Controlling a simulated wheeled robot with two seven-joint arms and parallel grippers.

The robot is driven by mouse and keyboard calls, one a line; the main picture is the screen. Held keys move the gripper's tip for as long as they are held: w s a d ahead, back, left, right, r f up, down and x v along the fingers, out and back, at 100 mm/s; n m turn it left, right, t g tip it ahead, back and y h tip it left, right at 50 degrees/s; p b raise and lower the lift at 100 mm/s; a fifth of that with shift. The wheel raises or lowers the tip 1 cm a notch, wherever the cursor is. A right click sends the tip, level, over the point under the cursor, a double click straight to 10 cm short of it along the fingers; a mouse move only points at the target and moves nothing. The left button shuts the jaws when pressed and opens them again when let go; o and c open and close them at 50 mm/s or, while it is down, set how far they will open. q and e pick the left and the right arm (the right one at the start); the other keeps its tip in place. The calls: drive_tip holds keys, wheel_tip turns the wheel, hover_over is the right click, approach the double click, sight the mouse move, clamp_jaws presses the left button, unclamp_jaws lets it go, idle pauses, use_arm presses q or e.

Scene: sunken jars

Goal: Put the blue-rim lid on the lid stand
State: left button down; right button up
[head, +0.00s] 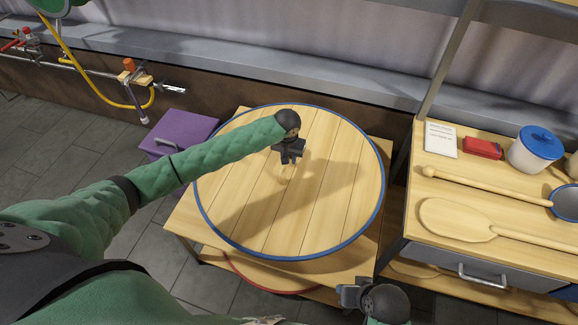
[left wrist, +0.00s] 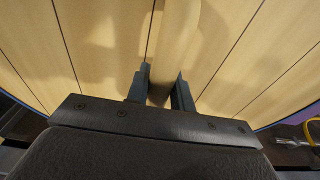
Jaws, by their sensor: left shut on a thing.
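The blue-rim lid (head: 330,205) is a large round plank disc with a blue edge, in the middle of the head view. It lies over a square wooden stand (head: 184,228); I cannot tell whether it touches the top or hangs just above it. My left gripper (head: 289,160) is over the lid, shut on its pale wooden handle. In the left wrist view the handle (left wrist: 176,45) runs between the two dark fingers (left wrist: 160,88). My right gripper (head: 350,291) is at the bottom of the head view, clear of the lid, its jaws unclear.
A red-rimmed disc (head: 270,276) shows lower down under the stand's front. A purple box (head: 180,132) stands at left. A wall ledge runs behind.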

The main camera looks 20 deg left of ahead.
sight(289, 169)
use_arm(q)
wheel_tip(289, 169, down, 3)
drive_tip(key=shift+f, duration=1.35)
drive_tip(key=shift+f+p, duration=0.3)
drive_tip(key=shift+f, duration=0.8)
use_arm(e)
drive_tip(key=shift+s+d+r, duration=0.15)
drive_tip(key=shift+d+r, duration=0.35)
drive_tip(key=shift+r, duration=0.1)
drive_tip(key=shift+r, duration=0.1)
